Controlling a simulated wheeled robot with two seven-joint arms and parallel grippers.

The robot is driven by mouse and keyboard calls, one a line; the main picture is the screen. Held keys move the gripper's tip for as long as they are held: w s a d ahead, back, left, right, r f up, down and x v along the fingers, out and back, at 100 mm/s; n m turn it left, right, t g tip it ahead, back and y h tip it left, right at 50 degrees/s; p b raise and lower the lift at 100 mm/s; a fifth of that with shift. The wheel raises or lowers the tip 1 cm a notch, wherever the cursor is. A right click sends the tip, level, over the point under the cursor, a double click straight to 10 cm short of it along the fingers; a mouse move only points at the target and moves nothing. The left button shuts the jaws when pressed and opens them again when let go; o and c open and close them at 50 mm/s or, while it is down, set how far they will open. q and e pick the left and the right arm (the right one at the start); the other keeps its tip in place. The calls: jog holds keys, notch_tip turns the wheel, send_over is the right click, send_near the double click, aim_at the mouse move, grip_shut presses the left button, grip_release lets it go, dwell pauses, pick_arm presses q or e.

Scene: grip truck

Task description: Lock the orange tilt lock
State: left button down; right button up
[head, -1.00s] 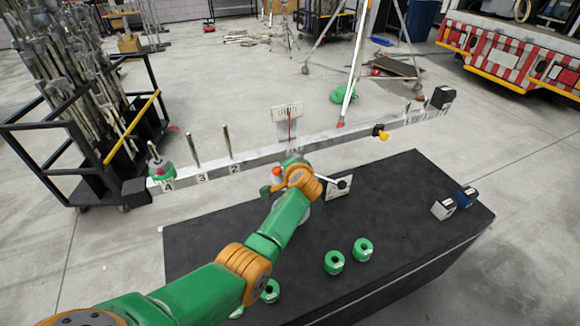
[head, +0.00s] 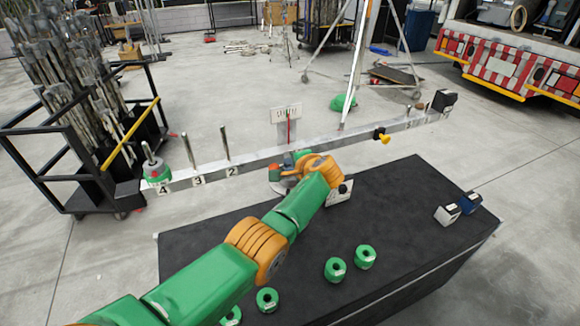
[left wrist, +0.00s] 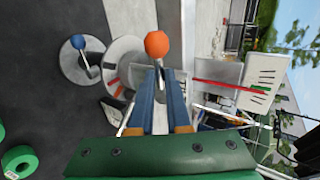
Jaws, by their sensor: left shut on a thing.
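The orange tilt lock (left wrist: 157,44) is an orange ball on a thin metal stem, seen near the top middle of the left wrist view. A small orange-red part, likely the same knob, shows just left of my wrist in the head view (head: 274,172). My left gripper (left wrist: 160,78) has its two blue fingers shut around the stem just below the ball. In the head view my left gripper (head: 289,180) is mostly hidden behind my own wrist, by the beam's middle. My right gripper is in neither view.
A long numbered beam (head: 265,160) with upright pegs carries a green weight (head: 157,172) at its left end. Several green weights, including one (head: 335,269), stand on the black table (head: 400,230). A blue-knobbed lever (left wrist: 78,42) stands left of the orange ball. A barred rack stands left.

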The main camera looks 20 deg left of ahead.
pick_arm(q)
jog(key=c, duration=1.2)
grip_release()
jog(key=shift+o, duration=0.2)
jog(key=p+v, duration=0.1)
jog(key=v, duration=0.6)
jog(key=shift+p, duration=0.4)
jog(key=shift+a, duration=0.1)
